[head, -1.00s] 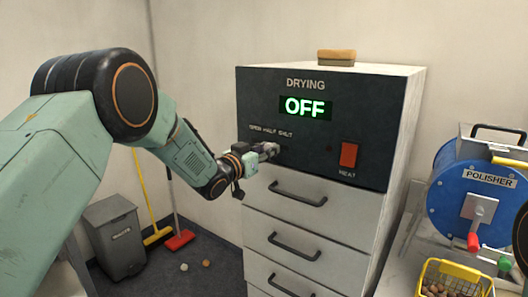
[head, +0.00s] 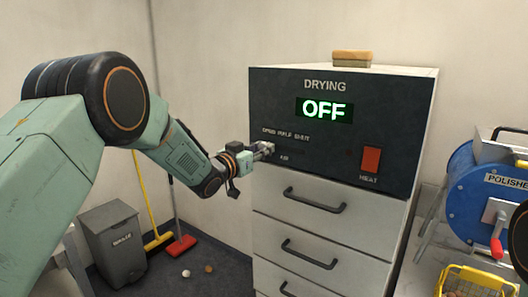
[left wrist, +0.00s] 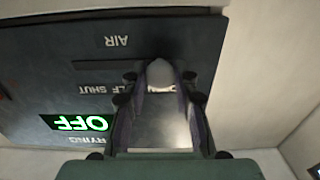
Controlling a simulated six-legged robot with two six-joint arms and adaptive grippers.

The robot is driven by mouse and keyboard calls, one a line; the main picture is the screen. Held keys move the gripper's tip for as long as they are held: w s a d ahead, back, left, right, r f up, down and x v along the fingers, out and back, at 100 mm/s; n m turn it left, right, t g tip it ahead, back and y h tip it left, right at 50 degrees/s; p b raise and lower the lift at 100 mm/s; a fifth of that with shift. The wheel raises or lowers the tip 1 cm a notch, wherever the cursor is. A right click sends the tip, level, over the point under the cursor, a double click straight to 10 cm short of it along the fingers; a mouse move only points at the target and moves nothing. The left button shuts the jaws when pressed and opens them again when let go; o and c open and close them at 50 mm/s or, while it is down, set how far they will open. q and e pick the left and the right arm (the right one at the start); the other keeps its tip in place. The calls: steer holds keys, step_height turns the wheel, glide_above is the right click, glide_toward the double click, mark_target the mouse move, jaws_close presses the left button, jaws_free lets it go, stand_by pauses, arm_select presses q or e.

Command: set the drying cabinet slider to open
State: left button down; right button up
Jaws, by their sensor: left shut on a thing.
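The drying cabinet (head: 325,215) stands right of centre, with a dark front panel (head: 340,165) whose display (head: 324,110) reads OFF. My left gripper (head: 265,151) is at the panel's left side, below the labels OPEN, HALF, SHUT. It is shut on the slider knob, a pale rounded piece between the fingers in the left wrist view (left wrist: 160,74). The knob is at the left, OPEN end of the row. The slot runs right from it, with the AIR label below. The fingers hide part of the labels in the wrist view. My right gripper is not in view.
A red HEAT switch (head: 371,160) is at the panel's right. Drawers with dark handles (head: 315,200) are below. A brush-like block (head: 352,57) lies on top. A grey waste bin (head: 113,240) stands left, a blue polisher (head: 468,205) and yellow basket (head: 472,278) right.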

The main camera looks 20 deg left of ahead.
arm_select(q)
steer(key=shift+w+a+r, duration=0.15)
steer(key=shift+a+r, duration=0.1)
steer(key=shift+r, duration=0.35)
steer(key=c, duration=1.4)
jaws_free()
steer(key=shift+a, duration=0.15)
steer(key=o, duration=0.4)
steer(key=shift+s+a+f, duration=0.15)
steer(key=shift+s+f, duration=0.05)
steer(key=shift+f, duration=0.05)
steer(key=shift+c, duration=0.2)
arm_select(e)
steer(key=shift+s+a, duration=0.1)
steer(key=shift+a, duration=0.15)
arm_select(q)
steer(key=shift+d+f, duration=0.1)
steer(key=shift+d, duration=0.15)
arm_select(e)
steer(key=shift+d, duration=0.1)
